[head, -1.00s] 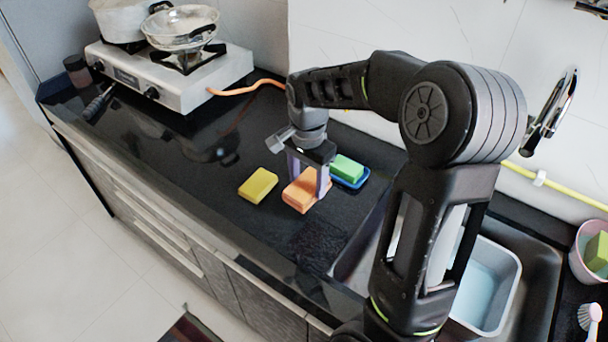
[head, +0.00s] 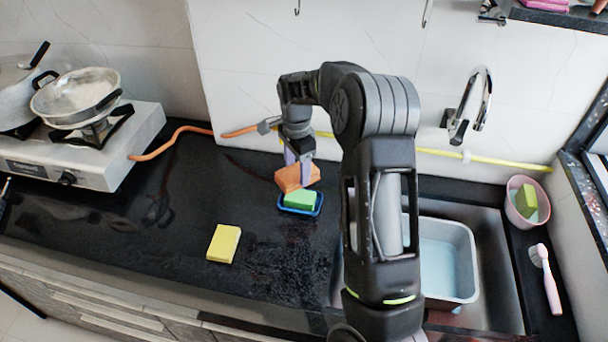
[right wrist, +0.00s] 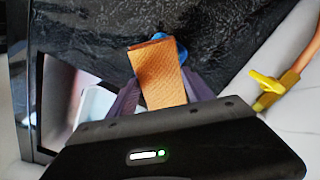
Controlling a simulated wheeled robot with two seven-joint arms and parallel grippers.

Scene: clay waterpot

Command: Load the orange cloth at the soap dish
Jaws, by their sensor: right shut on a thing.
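The orange cloth (head: 298,178) is a folded orange block, held tilted by my right gripper (head: 299,164) just behind and above the soap dish. In the right wrist view the orange cloth (right wrist: 158,76) sits between the two purple fingers, which are shut on it. The soap dish (head: 302,212) is a small blue tray on the black counter with a green sponge (head: 300,199) in it. In the right wrist view a bit of the blue dish (right wrist: 181,48) shows past the cloth, mostly hidden by it. I cannot tell whether the cloth touches the sponge. My left gripper is not in view.
A yellow sponge (head: 223,243) lies on the counter, front left of the dish. A stove (head: 120,150) with pots stands at the left. The sink with a grey-white basin (head: 446,262) is at the right. The back wall with an orange and yellow hose is close behind.

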